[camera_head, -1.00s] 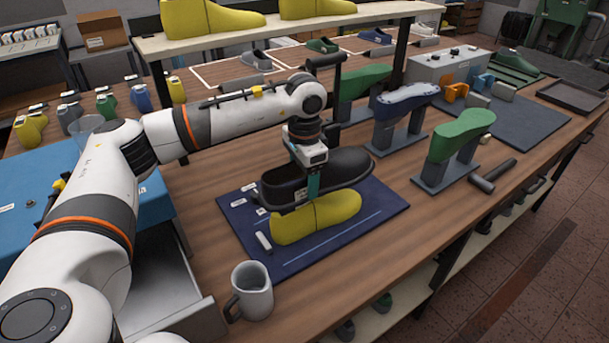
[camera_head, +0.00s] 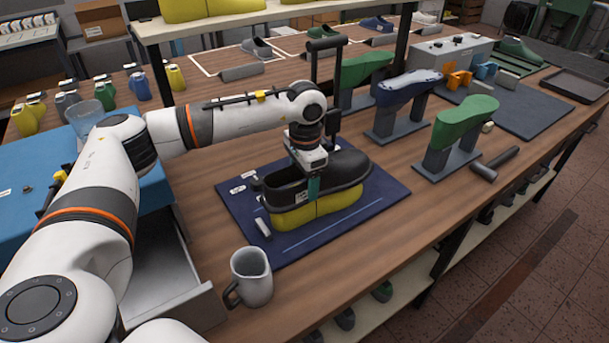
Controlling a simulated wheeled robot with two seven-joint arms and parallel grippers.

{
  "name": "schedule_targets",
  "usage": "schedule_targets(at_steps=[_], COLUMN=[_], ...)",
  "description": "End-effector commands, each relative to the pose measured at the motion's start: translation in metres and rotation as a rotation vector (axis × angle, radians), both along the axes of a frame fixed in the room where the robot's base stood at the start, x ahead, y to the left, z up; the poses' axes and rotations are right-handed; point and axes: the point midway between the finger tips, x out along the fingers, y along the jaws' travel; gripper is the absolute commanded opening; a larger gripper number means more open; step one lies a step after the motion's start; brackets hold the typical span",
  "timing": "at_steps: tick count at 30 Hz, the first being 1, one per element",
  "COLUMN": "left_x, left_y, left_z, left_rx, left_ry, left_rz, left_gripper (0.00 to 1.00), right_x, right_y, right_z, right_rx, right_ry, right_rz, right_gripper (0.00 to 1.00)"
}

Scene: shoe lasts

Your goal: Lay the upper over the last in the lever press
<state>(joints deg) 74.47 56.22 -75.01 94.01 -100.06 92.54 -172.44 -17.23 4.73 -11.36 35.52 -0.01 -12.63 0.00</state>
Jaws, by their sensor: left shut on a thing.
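The black upper (camera_head: 345,169) lies lengthwise over the yellow last (camera_head: 332,209), toe to the right. The last is on its side of the dark blue mat (camera_head: 385,208), and its lower part shows below the upper. I cannot tell whether the upper rests fully on it. My left gripper (camera_head: 313,188) points down and is shut on the near side wall of the upper. A black upright frame with a crossbar (camera_head: 327,42) stands behind my left arm, perhaps the lever press; its lower part is hidden. My right gripper is not in view.
A grey mug (camera_head: 251,277) stands near the front edge. Green (camera_head: 466,122) and blue (camera_head: 408,86) lasts stand on grey stands to the right, beside a hammer (camera_head: 494,164). A blue box (camera_head: 60,185) with an open drawer (camera_head: 165,275) is at left. A shelf (camera_head: 260,22) crosses the back.

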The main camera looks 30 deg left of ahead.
Motion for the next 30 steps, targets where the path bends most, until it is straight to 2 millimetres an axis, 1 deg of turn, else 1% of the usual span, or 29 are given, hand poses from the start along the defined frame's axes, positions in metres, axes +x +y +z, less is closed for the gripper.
schedule_targets(at_steps=[1, 18, 24, 30], left_x=[0.0, 0.0, 0.0, 0.0], left_y=[0.0, 0.0, 0.0, 0.0], left_z=[-0.006, -0.046, -0.06, -0.069], left_rx=[0.0, 0.0, 0.0, 0.0], left_ry=[0.0, 0.0, 0.0, -0.001], left_rz=[0.0, 0.0, 0.001, 0.001], left_gripper=[0.44, 0.44, 0.44, 0.44], right_x=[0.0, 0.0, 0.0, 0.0], right_y=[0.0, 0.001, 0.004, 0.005], right_z=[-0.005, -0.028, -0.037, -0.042], right_rx=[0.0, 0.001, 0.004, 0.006], right_ry=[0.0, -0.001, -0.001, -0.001], right_rz=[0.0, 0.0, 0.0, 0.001], right_gripper=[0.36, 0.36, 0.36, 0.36])
